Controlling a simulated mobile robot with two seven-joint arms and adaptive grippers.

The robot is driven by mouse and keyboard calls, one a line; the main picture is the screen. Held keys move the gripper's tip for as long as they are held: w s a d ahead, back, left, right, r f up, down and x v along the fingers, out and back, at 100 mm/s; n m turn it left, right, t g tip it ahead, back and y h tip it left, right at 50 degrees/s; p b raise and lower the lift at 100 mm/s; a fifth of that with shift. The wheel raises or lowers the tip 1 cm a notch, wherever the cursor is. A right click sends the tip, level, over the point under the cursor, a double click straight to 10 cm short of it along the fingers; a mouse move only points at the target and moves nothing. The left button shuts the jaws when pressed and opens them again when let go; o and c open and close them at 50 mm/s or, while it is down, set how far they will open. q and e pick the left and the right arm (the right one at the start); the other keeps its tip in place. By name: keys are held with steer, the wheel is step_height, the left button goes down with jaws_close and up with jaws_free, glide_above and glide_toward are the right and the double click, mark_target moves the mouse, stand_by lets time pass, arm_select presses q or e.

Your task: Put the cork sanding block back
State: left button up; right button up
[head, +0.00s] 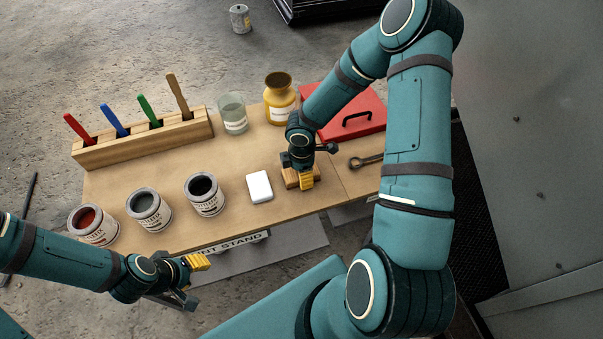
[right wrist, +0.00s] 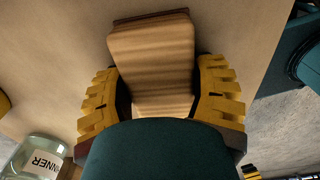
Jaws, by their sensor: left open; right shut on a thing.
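The cork sanding block (head: 289,177) is a tan block near the front edge of the table, right of a white block. My right gripper (head: 303,179) is shut on it, mostly covering it in the head view. In the right wrist view the block (right wrist: 152,60) sits between the two yellow fingers of the right gripper (right wrist: 160,95), with a darker band at its far end. I cannot tell whether it touches the tabletop. My left gripper (head: 190,280) is open and empty, in front of the table's front edge at lower left.
The table (head: 240,180) carries a white block (head: 259,187), several paint cans (head: 205,194), a glass jar (head: 232,113), a yellow jar (head: 279,98), a red case (head: 350,115), a wrench (head: 366,160) and a wooden rack (head: 145,140) of coloured-handled tools. Bare tabletop lies behind the cans.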

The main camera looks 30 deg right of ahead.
steer(key=shift+r, duration=0.1)
steer(key=o, duration=1.2)
steer(key=shift+c, duration=0.2)
